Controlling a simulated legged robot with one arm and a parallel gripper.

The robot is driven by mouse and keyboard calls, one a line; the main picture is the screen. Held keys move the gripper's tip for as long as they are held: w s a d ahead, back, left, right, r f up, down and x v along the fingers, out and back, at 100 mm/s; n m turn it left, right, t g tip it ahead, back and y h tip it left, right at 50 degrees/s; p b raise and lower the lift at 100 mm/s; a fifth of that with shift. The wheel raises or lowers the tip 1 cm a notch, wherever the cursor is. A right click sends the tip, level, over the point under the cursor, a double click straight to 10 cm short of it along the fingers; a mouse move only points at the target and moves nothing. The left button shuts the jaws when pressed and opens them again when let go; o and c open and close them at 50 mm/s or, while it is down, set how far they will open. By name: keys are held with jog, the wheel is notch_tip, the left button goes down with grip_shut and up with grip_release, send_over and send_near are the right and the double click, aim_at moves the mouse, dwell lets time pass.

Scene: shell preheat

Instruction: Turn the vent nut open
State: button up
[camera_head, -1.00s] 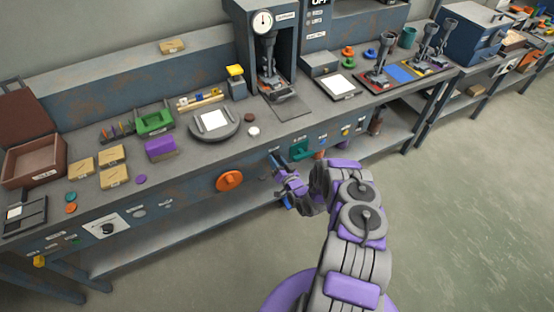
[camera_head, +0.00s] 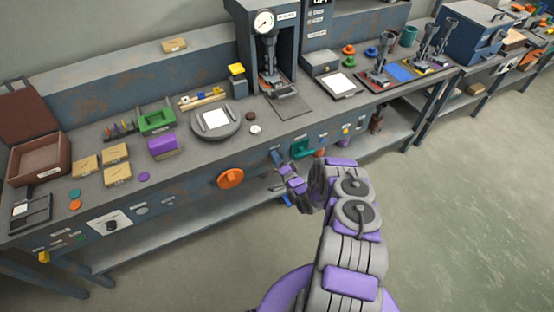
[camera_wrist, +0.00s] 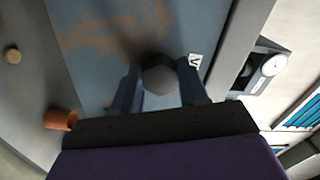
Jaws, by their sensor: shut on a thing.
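The vent nut (camera_wrist: 158,76) is a dark grey hexagonal nut on the blue-grey front panel of the bench, in the middle of the wrist view. My gripper (camera_wrist: 160,84) has one blue finger on each side of it and is shut on it. In the head view my gripper (camera_head: 279,160) is at the bench's front panel, right of the orange knob. The nut is hidden there behind my gripper. A small white label (camera_wrist: 196,61), only partly readable, is beside the nut in the wrist view.
The orange knob (camera_head: 230,178) sticks out of the panel left of my gripper, and a teal part (camera_head: 301,146) is close on the right. The bench top (camera_head: 205,163) overhangs above. A lower shelf (camera_head: 190,222) runs below. The floor at the right is clear.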

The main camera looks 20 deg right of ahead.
jog(key=shift+d+m, duration=0.2)
jog(key=shift+m, duration=0.1)
jog(key=o, duration=1.1)
jog(key=shift+f, duration=0.1)
jog(key=shift+c, duration=0.2)
jog(key=s+p, duration=0.2)
jog(key=s, duration=1.5)
jog(key=shift+s+d+p, duration=0.2)
jog(key=shift+d+p, duration=0.1)
jog(key=shift+d, duration=0.05)
